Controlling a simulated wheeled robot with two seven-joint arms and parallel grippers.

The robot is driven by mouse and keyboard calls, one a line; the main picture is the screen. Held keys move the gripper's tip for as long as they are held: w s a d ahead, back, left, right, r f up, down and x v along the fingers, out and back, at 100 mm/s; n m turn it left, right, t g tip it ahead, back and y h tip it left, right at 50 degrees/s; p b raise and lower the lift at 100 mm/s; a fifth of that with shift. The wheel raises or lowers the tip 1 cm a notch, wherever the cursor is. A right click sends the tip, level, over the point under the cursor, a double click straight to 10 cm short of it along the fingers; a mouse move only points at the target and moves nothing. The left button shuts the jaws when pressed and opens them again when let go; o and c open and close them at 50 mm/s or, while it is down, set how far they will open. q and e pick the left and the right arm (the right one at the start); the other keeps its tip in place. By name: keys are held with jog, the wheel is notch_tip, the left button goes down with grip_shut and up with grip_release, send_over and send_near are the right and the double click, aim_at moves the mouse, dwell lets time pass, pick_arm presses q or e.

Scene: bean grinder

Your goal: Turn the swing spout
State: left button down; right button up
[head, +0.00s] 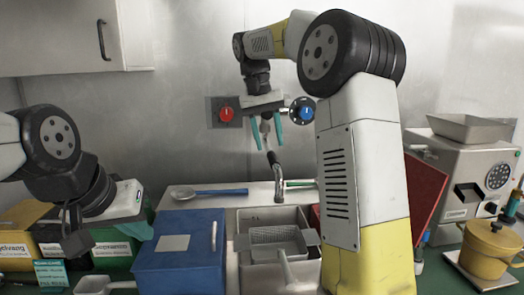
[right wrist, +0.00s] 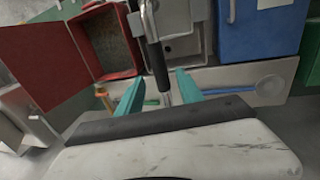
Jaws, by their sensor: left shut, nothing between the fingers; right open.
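The swing spout (head: 276,172) is a silver curved pipe with a black sleeve. It hangs from the wall above the sink. In the right wrist view the spout (right wrist: 154,55) runs between the teal fingers of my right gripper. My right gripper (head: 267,146) is open, pointing down around the upper part of the spout, one finger on each side; I cannot tell whether either touches it. Its fingers also show in the right wrist view (right wrist: 158,84). My left gripper (head: 138,230) is shut and empty above the bins at left, partly hard to make out.
A red knob (head: 226,115) and a blue knob (head: 302,110) flank the spout's base. Below is a steel sink (head: 246,276) holding a perforated basket (head: 277,236). A blue box (head: 180,268) stands left of it. A grinder machine (head: 458,180) and yellow pot (head: 487,254) stand right.

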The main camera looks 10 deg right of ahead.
jog(key=shift+a+r, duration=0.2)
jog(key=shift+r, duration=0.65)
jog(key=shift+a+r, duration=0.15)
jog(key=shift+r, duration=0.7)
